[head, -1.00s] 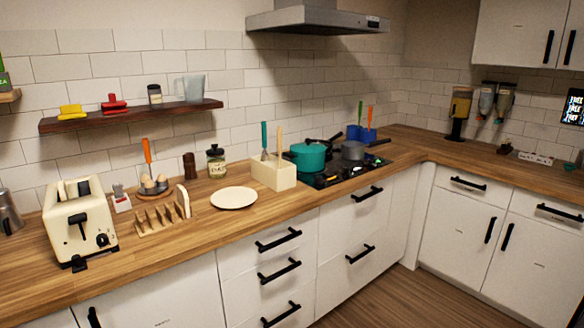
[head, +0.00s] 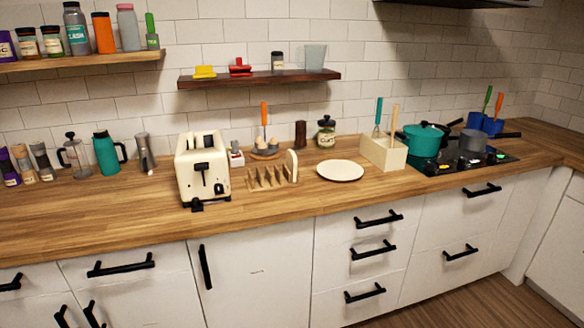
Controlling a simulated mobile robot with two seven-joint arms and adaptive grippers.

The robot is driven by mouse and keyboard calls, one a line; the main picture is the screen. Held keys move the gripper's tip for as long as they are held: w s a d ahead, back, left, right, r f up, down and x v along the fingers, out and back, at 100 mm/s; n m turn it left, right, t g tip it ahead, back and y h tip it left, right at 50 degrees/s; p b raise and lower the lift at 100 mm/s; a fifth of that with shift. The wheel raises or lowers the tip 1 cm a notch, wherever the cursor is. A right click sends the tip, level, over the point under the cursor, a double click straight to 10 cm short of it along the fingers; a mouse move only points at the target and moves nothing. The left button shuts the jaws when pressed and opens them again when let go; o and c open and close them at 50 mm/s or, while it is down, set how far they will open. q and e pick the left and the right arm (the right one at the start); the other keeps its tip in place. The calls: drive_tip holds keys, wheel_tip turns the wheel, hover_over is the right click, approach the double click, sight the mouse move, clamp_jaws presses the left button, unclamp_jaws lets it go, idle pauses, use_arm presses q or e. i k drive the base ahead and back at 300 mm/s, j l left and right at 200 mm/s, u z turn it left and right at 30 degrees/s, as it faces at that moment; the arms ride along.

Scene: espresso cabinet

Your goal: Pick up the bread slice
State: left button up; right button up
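A wooden toast rack (head: 268,181) stands on the counter to the right of the cream toaster (head: 203,170). A pale, upright, round-topped piece (head: 292,164) at the rack's right end looks like the bread slice, seen nearly edge-on. It is small here, and I cannot tell for sure that it is bread. The toaster has slots on top and a black lever on its front; I cannot see inside the slots. A white plate (head: 340,170) lies flat and empty to the right of the rack. Neither of my grippers is in view.
Behind the rack are an egg holder (head: 265,153), a dark mill (head: 300,134) and a glass jar (head: 326,132). A utensil box (head: 383,154) and a teal pot (head: 423,140) stand farther right. The wooden counter (head: 100,212) is clear at front left.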

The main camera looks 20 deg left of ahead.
sight(291, 158)
drive_tip(key=u, duration=1.3)
drive_tip(key=i+l+u, duration=0.2)
drive_tip(key=i+l, duration=0.2)
